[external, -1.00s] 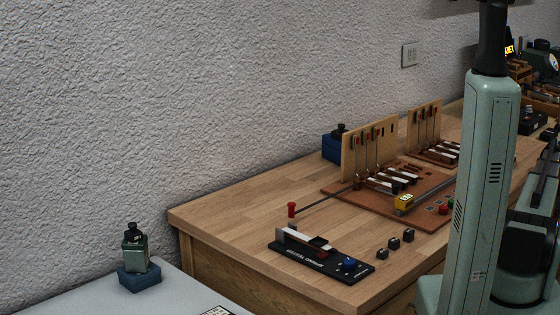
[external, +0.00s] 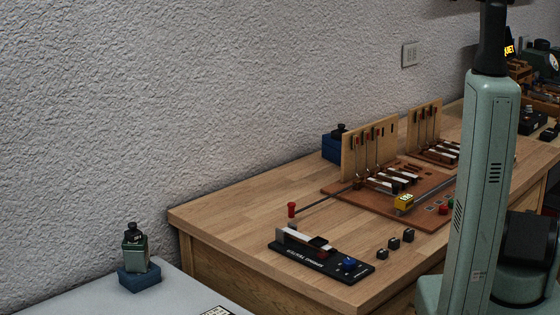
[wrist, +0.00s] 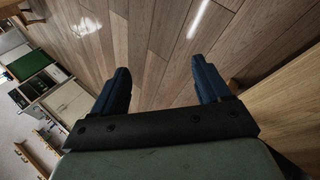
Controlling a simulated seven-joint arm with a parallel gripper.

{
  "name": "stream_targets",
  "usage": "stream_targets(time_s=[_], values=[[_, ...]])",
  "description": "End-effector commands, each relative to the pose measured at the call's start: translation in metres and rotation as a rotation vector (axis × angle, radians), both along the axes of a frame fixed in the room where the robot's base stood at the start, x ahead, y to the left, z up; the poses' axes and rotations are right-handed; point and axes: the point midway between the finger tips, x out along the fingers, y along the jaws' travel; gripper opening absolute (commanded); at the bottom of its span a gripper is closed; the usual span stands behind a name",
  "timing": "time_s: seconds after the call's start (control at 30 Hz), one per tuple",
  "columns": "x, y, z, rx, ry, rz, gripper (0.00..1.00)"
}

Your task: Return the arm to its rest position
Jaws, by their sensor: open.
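My gripper (wrist: 162,88) shows in the wrist view with its two blue fingers spread wide apart. Nothing is between them, only the wooden floor (wrist: 160,35) beyond. In the external view my pale green arm stands at the right, and the gripper itself is not visible there. The wooden workbench (external: 215,230) with the piano action parts is left of the arm.
A black spring tester (external: 320,258) and several small black blocks (external: 394,243) lie on the bench front. Upright wooden boards with piano hammers (external: 370,150) stand behind. A dark bottle on a blue block (external: 138,275) stands on the pale table at lower left.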

Motion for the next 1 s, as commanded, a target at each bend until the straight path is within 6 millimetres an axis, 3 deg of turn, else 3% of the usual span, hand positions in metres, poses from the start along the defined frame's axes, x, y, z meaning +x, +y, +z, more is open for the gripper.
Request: stream_targets(time_s=[0.03,0.3,0.6,0.8,0.9,1.0], values=[[-0.02,0.028,-0.009,0.038,0.027,0.006,0.76],[-0.114,0.16,-0.046,0.259,0.185,0.033,0.76],[-0.242,0.288,-0.046,0.512,0.394,0.064,0.76],[-0.308,0.34,-0.033,0.638,0.507,0.073,0.76],[-0.327,0.353,-0.028,0.674,0.54,0.076,0.76],[-0.327,0.353,-0.028,0.674,0.54,0.076,0.76]])
